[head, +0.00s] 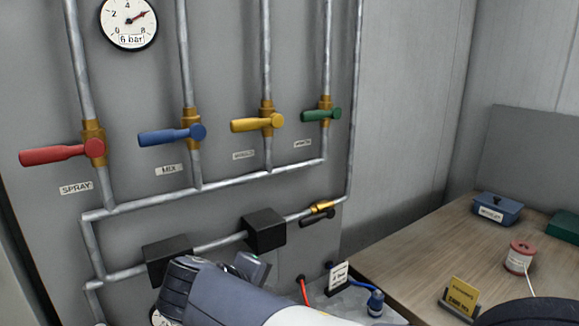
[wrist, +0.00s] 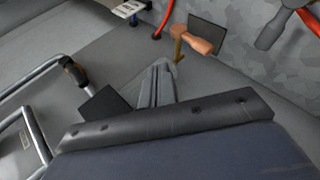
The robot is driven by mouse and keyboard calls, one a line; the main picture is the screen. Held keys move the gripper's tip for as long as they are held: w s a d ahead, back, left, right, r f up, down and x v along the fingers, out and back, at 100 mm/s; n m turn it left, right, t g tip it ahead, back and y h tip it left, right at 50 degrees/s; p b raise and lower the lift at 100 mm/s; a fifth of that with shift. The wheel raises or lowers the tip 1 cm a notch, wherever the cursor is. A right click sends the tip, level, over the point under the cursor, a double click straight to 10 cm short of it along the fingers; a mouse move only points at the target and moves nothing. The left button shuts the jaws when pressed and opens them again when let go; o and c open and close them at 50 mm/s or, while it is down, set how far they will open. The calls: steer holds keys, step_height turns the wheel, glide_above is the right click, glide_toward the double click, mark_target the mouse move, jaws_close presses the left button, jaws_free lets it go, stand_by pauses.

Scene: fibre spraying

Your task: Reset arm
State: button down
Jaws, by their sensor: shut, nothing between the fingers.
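My gripper (wrist: 163,72) shows in the wrist view with its two grey fingers together and nothing between them. It points at a grey surface, near a copper-coloured handle on a brass stem (wrist: 194,40); I cannot tell if it touches anything. In the head view my arm reaches in from the bottom edge, below the pipe panel (head: 225,60), and the fingertips cannot be made out. Red (head: 62,153), blue (head: 172,135), yellow (head: 257,123) and green (head: 321,115) valve handles all lie sideways across their pipes.
A gauge (head: 128,22) hangs at the upper left. Black blocks (head: 265,230) and a small dark-handled valve (head: 318,217) sit on the lower pipe. A wooden table (head: 425,250) at right bears a blue box (head: 497,209), a red spool (head: 519,257) and a yellow card (head: 463,294).

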steer(key=v, duration=0.8)
steer(key=w+d+f+m+g+y+p, duration=0.3)
steer(key=w+d+f+g+y+p, duration=0.4)
steer(key=w+y, duration=0.4)
steer(key=shift+d+f+g+p, duration=0.35)
steer(key=shift+d+g, duration=0.15)
steer(key=shift+d, duration=0.75)
stand_by(0.5)
